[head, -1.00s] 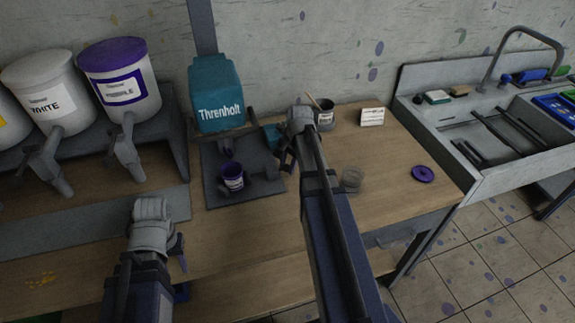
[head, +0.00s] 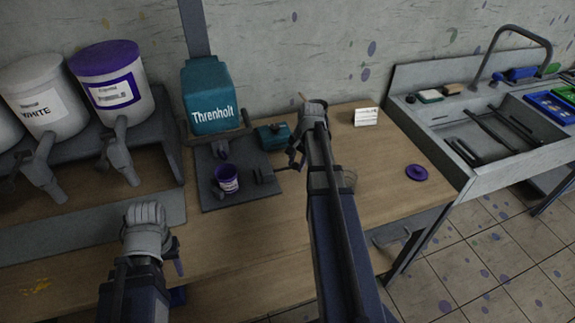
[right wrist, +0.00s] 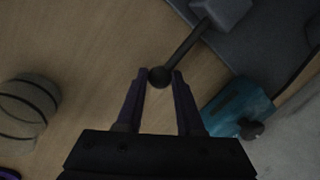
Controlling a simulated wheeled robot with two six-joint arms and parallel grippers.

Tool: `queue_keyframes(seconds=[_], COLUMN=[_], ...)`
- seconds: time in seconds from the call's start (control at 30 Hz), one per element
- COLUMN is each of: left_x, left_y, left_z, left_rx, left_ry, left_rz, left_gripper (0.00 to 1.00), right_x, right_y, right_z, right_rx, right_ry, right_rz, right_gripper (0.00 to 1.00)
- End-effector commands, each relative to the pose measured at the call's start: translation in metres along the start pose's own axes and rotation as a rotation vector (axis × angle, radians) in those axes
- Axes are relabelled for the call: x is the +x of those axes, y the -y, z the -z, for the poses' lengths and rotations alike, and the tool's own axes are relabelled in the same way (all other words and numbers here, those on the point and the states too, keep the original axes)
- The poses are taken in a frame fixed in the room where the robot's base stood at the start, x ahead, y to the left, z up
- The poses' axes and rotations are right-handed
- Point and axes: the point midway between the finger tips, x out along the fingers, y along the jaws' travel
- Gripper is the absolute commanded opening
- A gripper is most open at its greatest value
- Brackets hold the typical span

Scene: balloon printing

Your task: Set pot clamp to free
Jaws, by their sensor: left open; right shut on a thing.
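The pot (head: 226,180), a small purple cup with a white label, stands on the dark base plate (head: 215,202) under the teal Threnholt machine (head: 208,95). The grey pot clamp block (head: 264,174) is right of the pot, with a gap visible between them. Its lever rod points right to my right gripper (head: 296,160). In the right wrist view, my right gripper (right wrist: 160,80) is shut on the clamp lever's dark ball knob (right wrist: 160,77); the rod (right wrist: 185,46) runs up to the clamp block (right wrist: 228,12). My left gripper (head: 176,265) is open and empty over the front bench.
A teal box (head: 273,137) lies close behind the clamp. Paint buckets (head: 108,80) stand left; a sink (head: 480,140) is right.

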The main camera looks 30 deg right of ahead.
Motion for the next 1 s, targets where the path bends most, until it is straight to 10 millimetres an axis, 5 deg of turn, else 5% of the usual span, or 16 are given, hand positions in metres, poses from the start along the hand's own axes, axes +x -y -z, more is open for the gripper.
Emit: queue_keyframes(seconds=[0.2, 0.23, 0.47, 1.0], left_x=[0.000, 0.000, 0.000, -0.014], left_y=[0.000, 0.000, 0.000, 0.001], left_z=[0.000, 0.000, 0.000, -0.001], left_rx=[0.000, 0.000, 0.000, 0.000], left_ry=[0.000, 0.000, 0.000, 0.000], left_rz=[0.000, 0.000, 0.000, 0.000], left_gripper=[0.49, 0.49, 0.49, 0.49], right_x=[-0.001, -0.001, 0.000, -0.015], right_y=[-0.002, -0.002, -0.002, -0.001], right_z=[0.004, 0.005, 0.004, 0.002], right_rx=[0.001, 0.001, 0.001, 0.001], right_ry=[-0.011, -0.011, -0.009, -0.007], right_rz=[-0.005, -0.005, -0.004, -0.003], right_gripper=[0.00, 0.39, 0.65, 0.66])
